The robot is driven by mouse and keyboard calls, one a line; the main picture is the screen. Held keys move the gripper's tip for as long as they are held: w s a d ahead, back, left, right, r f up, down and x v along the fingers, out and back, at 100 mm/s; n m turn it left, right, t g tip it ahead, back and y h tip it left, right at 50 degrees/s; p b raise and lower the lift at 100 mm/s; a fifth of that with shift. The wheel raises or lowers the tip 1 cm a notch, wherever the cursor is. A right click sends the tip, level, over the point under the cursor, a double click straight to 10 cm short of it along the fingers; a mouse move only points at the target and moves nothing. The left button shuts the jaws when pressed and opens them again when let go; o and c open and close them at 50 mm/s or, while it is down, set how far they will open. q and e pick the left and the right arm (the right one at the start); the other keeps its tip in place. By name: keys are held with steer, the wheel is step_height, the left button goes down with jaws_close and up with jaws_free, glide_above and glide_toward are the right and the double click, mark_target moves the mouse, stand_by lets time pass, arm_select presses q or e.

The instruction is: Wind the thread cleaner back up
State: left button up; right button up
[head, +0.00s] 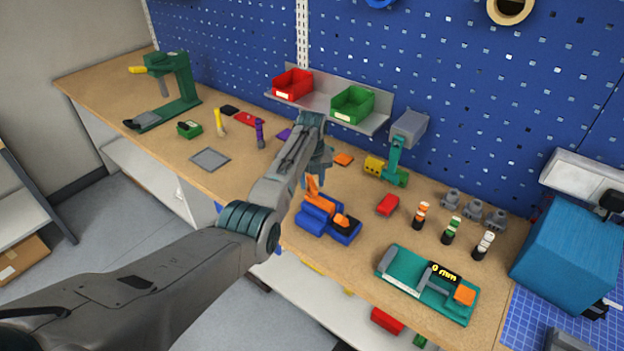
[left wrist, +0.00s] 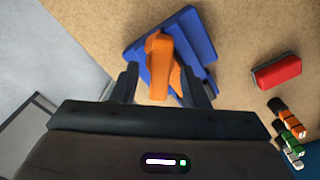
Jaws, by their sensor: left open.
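A device with a blue base (head: 316,222) and orange upper parts (head: 342,220) stands near the front edge of the bench; I take it to be the thread cleaner. Its upright orange lever (head: 313,186) rises under my left gripper (head: 317,174). In the left wrist view the blue base (left wrist: 206,48) lies beyond my left gripper (left wrist: 159,72), and the orange lever (left wrist: 157,62) shows between its two open fingers. I cannot tell whether either finger touches the lever. My arm hides part of the gripper in the head view. My right gripper is not in view.
A red block (head: 388,205) lies to the right of the device, with several banded posts (head: 451,230) farther right. A teal gauge (head: 418,286) stands at the front right. An orange tile (head: 343,159) and a yellow-green machine (head: 392,168) are behind. The bench's front edge is close.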

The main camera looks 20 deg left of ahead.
arm_select(q)
steer(key=shift+c, duration=1.1)
jaws_close()
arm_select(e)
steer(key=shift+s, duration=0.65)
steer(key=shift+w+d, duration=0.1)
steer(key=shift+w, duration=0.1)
